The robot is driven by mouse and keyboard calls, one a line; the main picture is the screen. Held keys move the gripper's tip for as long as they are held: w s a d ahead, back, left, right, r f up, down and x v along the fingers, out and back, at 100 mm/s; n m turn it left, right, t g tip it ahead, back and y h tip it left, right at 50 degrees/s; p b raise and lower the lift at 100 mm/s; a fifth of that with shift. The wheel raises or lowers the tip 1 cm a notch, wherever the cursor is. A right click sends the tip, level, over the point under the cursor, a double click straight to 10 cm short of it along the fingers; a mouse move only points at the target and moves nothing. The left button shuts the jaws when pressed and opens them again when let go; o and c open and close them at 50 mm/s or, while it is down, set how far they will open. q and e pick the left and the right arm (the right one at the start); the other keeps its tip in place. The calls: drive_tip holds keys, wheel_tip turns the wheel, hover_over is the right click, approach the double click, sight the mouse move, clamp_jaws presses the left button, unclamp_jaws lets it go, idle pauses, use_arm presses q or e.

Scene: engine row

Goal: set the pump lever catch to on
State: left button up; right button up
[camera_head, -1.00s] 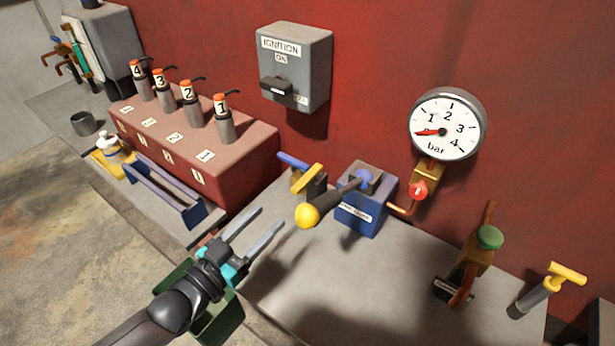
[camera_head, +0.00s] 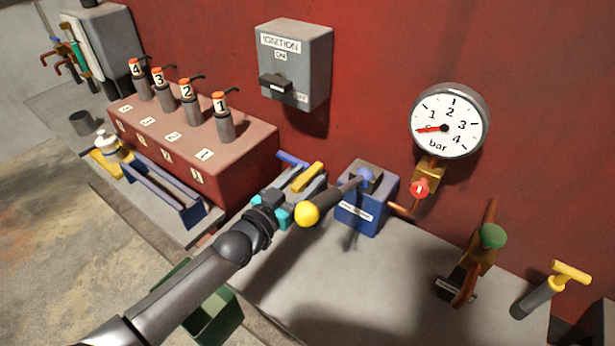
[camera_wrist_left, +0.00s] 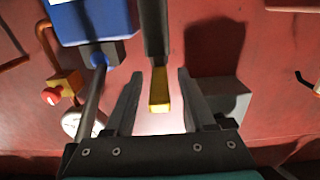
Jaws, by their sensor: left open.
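The blue pump box (camera_head: 362,215) stands on the grey bench against the red wall. Its dark lever with a yellow ball knob (camera_head: 307,214) points to the front left. Left of the pump is the small catch with a yellow tab (camera_head: 307,177); a blue handle (camera_head: 292,160) shows beside it. In the left wrist view the yellow tab (camera_wrist_left: 160,90) sits on a dark bar between my fingers. My left gripper (camera_head: 302,184) is open around the tab, with gaps visible on both sides in the left wrist view (camera_wrist_left: 158,102). The catch's base is partly hidden by my gripper.
The pump lever's knob hangs close to the right of my left wrist. A red block with numbered injectors (camera_head: 190,142) stands at left. The ignition box (camera_head: 297,65) and bar gauge (camera_head: 449,121) are on the wall.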

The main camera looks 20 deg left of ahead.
use_arm(q)
drive_tip(key=shift+w+d, duration=0.25)
drive_tip(key=shift+w, duration=0.2)
drive_tip(key=shift+c, duration=0.3)
clamp_jaws()
idle(0.9)
